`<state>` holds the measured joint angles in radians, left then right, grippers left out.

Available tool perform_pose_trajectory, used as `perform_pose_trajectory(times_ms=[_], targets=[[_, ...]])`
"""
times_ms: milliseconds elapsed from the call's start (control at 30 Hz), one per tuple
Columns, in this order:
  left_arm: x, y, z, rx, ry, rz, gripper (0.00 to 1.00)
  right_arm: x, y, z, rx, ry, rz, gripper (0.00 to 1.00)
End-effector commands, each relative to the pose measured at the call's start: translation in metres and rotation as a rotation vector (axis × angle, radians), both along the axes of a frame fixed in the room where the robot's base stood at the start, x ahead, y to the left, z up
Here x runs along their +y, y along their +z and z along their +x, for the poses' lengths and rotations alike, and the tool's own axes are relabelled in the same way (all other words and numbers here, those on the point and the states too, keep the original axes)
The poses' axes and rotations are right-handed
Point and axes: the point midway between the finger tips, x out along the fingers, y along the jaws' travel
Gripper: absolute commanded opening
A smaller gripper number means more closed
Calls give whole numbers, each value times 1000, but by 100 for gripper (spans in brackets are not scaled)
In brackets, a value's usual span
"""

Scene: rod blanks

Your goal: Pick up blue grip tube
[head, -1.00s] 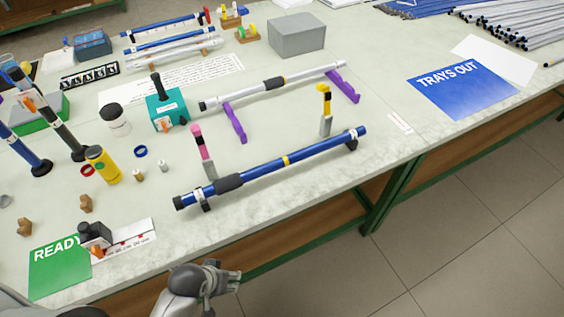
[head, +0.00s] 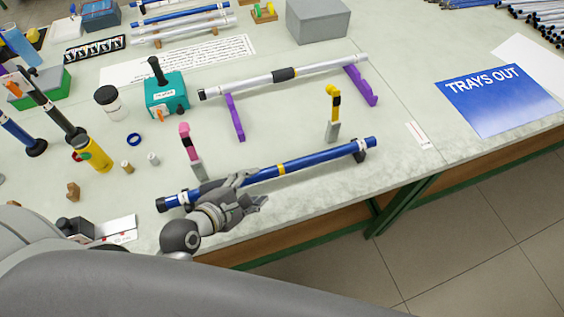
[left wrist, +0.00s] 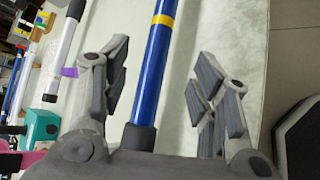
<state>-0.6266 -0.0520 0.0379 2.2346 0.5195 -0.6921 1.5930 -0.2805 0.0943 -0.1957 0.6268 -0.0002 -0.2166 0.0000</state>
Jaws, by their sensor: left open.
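The blue grip tube (head: 313,158) lies on low supports near the table's front edge. It has a yellow band, and its dark grip sleeve is partly hidden behind my left gripper in the head view. My left gripper (head: 250,190) is open beside the sleeve end. In the left wrist view the blue tube (left wrist: 153,75) runs between the two open fingers of my left gripper (left wrist: 158,88), with space on both sides. The lower end of the tube there shows a dark sleeve (left wrist: 139,137). My right gripper is not seen.
A pink-topped clamp (head: 190,145) and a yellow-topped clamp (head: 333,110) stand just behind the tube. A silver tube (head: 325,69) rests on purple supports (head: 236,120) farther back. A blue sign (head: 497,92) lies to the right. Floor lies beyond the front edge.

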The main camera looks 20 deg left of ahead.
Motion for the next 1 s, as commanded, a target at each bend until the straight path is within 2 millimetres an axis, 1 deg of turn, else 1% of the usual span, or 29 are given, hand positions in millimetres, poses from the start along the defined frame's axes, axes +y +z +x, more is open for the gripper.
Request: perform_pose_trajectory(times_ms=[33, 100, 200, 267, 367, 533, 633, 800, 1000], targets=[[-3, -3, 8, -2, -1, 0, 55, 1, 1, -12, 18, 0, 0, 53], [-6, -9, 17, -2, -2, 2, 55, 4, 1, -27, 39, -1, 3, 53], [-10, -16, 27, -1, -2, 2, 55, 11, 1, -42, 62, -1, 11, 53], [-11, -18, 31, -2, -3, 3, 55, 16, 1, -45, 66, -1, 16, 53], [-12, -21, 35, -1, -3, 4, 55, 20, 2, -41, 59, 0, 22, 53], [-17, -27, 49, -1, -4, 4, 55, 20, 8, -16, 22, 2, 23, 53], [-22, -33, 61, -1, -5, 5, 55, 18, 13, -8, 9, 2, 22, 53], [-26, -43, 74, 0, -5, 6, 55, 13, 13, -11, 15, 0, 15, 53], [-27, -46, 77, 0, -4, 5, 55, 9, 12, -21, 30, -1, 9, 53]])
